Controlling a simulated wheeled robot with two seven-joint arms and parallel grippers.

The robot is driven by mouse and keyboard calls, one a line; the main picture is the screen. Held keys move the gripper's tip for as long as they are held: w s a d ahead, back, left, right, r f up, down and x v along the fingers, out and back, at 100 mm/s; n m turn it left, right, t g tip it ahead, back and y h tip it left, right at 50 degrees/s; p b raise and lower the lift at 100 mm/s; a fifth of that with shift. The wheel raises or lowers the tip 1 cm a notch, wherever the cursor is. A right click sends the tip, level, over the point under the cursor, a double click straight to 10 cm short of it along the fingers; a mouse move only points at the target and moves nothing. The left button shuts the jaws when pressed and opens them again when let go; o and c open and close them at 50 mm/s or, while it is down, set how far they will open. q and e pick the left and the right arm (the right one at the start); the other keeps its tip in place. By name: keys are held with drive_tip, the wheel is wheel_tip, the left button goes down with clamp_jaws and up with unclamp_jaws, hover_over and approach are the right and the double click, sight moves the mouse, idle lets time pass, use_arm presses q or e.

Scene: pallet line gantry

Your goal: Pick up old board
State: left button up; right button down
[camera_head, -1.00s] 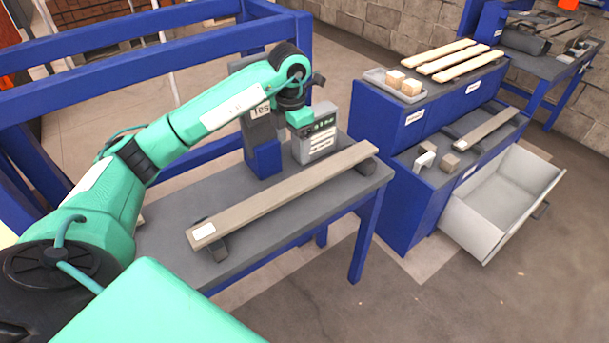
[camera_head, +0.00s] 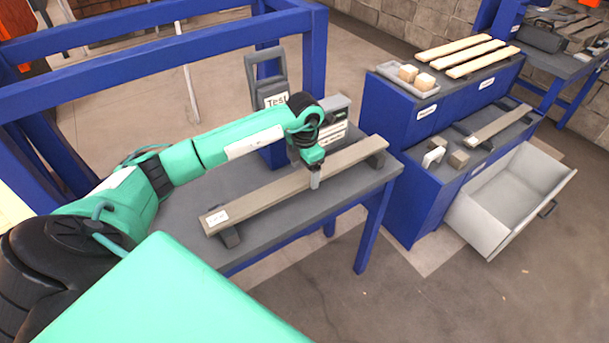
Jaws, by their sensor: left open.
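The old board (camera_head: 265,194), a long weathered grey-brown plank with a white label at its near left end, lies across two dark supports on a grey-topped table (camera_head: 190,222). My left gripper (camera_head: 314,178) points down at the board, right of its middle. One pale finger shows in front of the board's near edge; the other finger is hidden. The gripper is open; I cannot tell whether it touches the board. The board still rests on its supports. My right gripper is not in view.
A grey device marked "Test" (camera_head: 272,95) stands behind the board. To the right are blue cabinets (camera_head: 415,195) bearing pale slats (camera_head: 460,50), a tray of wooden blocks (camera_head: 425,93) and another short board (camera_head: 500,126). An open grey drawer (camera_head: 490,222) juts out below. Blue frame rails (camera_head: 130,62) stand behind.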

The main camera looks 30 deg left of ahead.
use_arm(q)
drive_tip(key=shift+f, duration=0.55)
drive_tip(key=shift+c, duration=0.9)
drive_tip(key=c, duration=1.1)
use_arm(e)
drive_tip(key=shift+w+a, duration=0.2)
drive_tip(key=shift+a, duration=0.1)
use_arm(q)
drive_tip(key=shift+o, duration=0.2)
drive_tip(key=shift+r, duration=0.1)
